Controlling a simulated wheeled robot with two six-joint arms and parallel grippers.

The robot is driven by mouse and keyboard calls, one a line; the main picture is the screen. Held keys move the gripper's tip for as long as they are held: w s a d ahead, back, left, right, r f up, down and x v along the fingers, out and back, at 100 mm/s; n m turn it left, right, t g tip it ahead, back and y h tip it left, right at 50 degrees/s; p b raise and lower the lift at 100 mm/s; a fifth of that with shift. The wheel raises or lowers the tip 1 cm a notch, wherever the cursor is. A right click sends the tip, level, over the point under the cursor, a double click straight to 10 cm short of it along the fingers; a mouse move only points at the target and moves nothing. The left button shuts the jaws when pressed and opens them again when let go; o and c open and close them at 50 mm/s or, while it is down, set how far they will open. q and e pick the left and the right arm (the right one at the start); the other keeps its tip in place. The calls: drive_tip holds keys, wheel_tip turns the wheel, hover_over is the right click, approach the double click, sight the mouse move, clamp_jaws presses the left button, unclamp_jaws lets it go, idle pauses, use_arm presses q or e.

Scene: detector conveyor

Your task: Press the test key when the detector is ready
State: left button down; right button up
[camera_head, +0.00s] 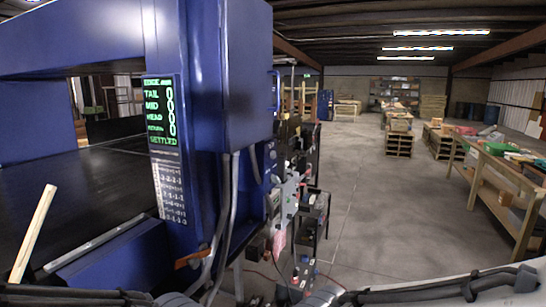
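The blue detector housing (245,70) fills the left of the head view, standing over a black conveyor belt (80,185). A dark display (161,113) on its front post shows green text that seems to read TAIL, MID, HEAD, each beside a round sign, with SETTLED at the bottom. A pale printed card (170,192) with rows of small marks is below the display. An orange part (192,258) sits low on the post; I cannot tell whether it is the test key. Neither gripper shows; only parts of my arms cross the bottom edge.
A pale wooden stick (35,232) leans upward at the left, its lower end near my arm. Cables and a cluttered dark rack (310,225) stand right of the housing. A wooden workbench (505,180) is at the right. The concrete floor (385,220) between is clear.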

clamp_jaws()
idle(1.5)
